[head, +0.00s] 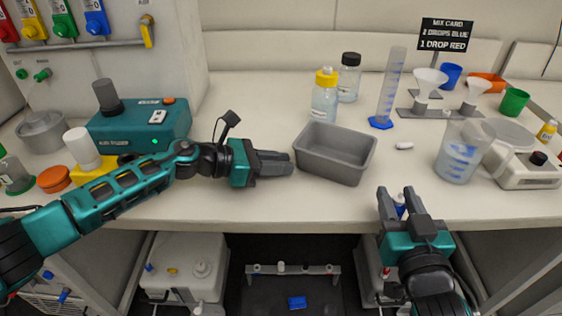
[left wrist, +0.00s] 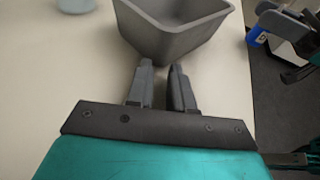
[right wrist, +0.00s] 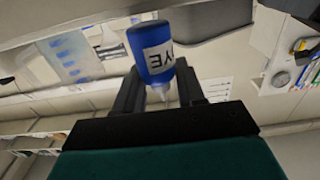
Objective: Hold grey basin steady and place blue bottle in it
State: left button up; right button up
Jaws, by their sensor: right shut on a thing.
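The grey basin (head: 335,153) stands upright and empty on the bench near its front edge. It also shows in the left wrist view (left wrist: 165,40). My left gripper (head: 291,160) is at the basin's lower left side, its fingers (left wrist: 162,72) parted with nothing between them and the tips close to the wall; contact is unclear. My right gripper (head: 396,192) is at the bench's front edge, right of and nearer than the basin. It is shut on the blue bottle (right wrist: 151,50), which has a white DYE label. In the head view the fingers mostly hide the bottle.
A yellow-capped bottle (head: 325,98) and a black-capped bottle (head: 348,78) stand behind the basin. A measuring cylinder (head: 390,90) stands behind right, a beaker (head: 462,152) to the right. A white stir bar (head: 404,146) lies between basin and beaker. A teal stirrer (head: 135,128) is at left.

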pick_arm(q)
jog(key=o, duration=1.1)
